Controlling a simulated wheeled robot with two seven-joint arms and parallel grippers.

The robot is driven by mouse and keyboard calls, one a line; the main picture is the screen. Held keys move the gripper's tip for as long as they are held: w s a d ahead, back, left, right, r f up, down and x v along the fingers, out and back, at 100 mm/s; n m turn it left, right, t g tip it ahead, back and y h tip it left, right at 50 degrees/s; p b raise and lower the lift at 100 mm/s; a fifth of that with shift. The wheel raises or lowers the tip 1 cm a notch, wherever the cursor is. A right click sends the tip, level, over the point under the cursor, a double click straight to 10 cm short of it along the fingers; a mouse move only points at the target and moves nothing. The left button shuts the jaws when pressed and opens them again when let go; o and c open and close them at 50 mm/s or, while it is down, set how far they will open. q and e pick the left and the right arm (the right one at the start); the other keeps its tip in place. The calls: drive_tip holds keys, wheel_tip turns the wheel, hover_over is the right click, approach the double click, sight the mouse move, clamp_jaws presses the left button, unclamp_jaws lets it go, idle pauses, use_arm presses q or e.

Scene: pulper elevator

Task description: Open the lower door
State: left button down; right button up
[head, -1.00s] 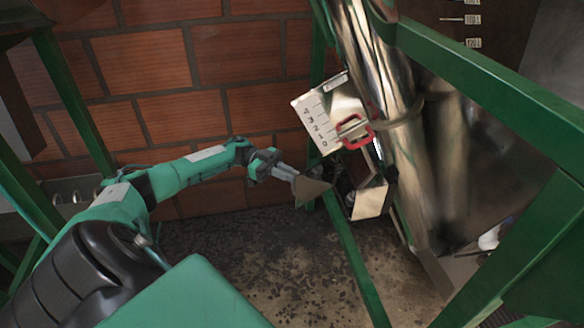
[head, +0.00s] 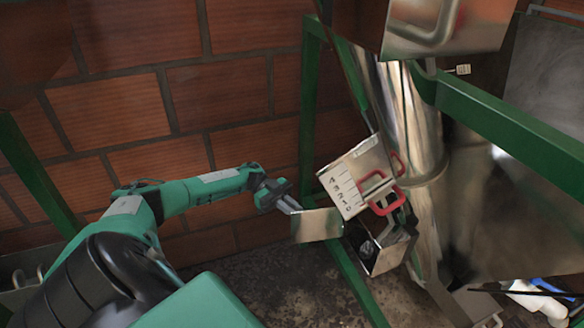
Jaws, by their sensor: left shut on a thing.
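The lower door (head: 318,226) is a small shiny metal plate at the lower middle of the head view. It stands swung out to the left of the metal box (head: 390,253) at the foot of the elevator tube, and the box's dark opening (head: 362,242) shows beside it. My left gripper (head: 290,204) is shut on the door's upper left edge. The fingertips partly overlap the plate, so the exact contact is hard to see. My right gripper is not in view.
A metal slide gate with a printed scale (head: 346,190) and red handles (head: 386,197) sits just above the opening. The shiny tube (head: 418,130) rises behind it. Green frame posts (head: 312,100) and a beam (head: 500,120) surround it. A brick wall (head: 150,110) stands behind.

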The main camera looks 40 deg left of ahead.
use_arm(q)
drive_tip(key=shift+w+r, duration=0.1)
drive_tip(key=shift+w, duration=0.25)
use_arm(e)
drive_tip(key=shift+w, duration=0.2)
use_arm(q)
drive_tip(key=shift+d, duration=0.1)
drive_tip(key=c, duration=1.8)
unclamp_jaws()
drive_tip(key=o, duration=0.3)
drive_tip(key=shift+w+d, duration=0.2)
drive_tip(key=shift+w, duration=0.05)
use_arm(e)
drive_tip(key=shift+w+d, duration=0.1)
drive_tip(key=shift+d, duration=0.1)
use_arm(q)
drive_tip(key=shift+s+a, duration=0.15)
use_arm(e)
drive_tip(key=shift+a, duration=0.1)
